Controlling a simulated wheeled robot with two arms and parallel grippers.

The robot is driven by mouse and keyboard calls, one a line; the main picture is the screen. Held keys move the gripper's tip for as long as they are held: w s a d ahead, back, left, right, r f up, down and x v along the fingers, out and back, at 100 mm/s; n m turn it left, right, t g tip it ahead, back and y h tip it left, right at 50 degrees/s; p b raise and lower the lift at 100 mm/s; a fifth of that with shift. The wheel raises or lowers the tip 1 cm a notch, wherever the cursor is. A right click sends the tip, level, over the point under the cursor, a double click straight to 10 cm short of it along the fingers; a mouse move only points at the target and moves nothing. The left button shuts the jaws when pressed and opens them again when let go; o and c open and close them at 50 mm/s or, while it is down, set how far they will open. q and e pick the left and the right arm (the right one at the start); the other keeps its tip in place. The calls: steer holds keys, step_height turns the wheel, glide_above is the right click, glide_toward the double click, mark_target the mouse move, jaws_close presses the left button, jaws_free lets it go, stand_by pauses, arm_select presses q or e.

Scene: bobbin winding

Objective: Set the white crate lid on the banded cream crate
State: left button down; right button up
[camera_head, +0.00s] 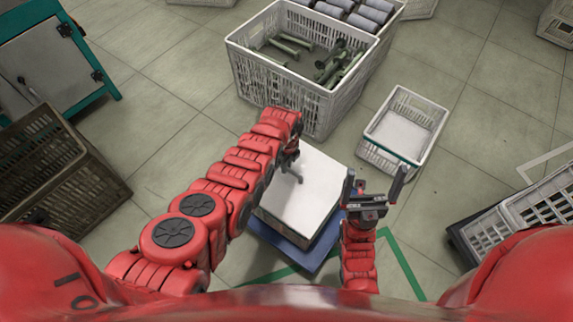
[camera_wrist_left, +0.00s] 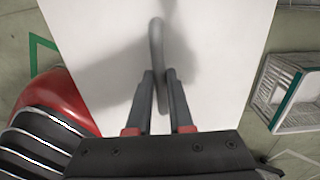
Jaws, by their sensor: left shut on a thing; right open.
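The white crate lid (camera_head: 312,195) is a flat white panel over a blue base (camera_head: 300,257), left of the crate. My left gripper (camera_head: 293,165) is over the lid, shut on its grey upright handle (camera_wrist_left: 156,45), as the left wrist view shows (camera_wrist_left: 160,88). I cannot tell whether the lid rests on the base or is raised. The banded cream crate (camera_head: 430,112) stands on the floor to the right, open and seemingly empty, with a teal band; it also shows in the left wrist view (camera_wrist_left: 265,85). My right gripper (camera_head: 374,187) is open and empty between lid and crate.
A large white crate (camera_head: 285,88) of green bobbins stands behind the lid, with grey rolls (camera_head: 370,15) beyond it. A brown crate (camera_head: 60,170) and a teal-edged cabinet (camera_head: 50,55) are at left. Dark and white crates (camera_head: 545,205) are at right. Green floor tape (camera_head: 405,262) runs in front.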

arm_select(q)
steer(key=c, duration=0.7)
jaws_free()
steer(key=shift+c, duration=0.2)
steer(key=shift+r, duration=0.1)
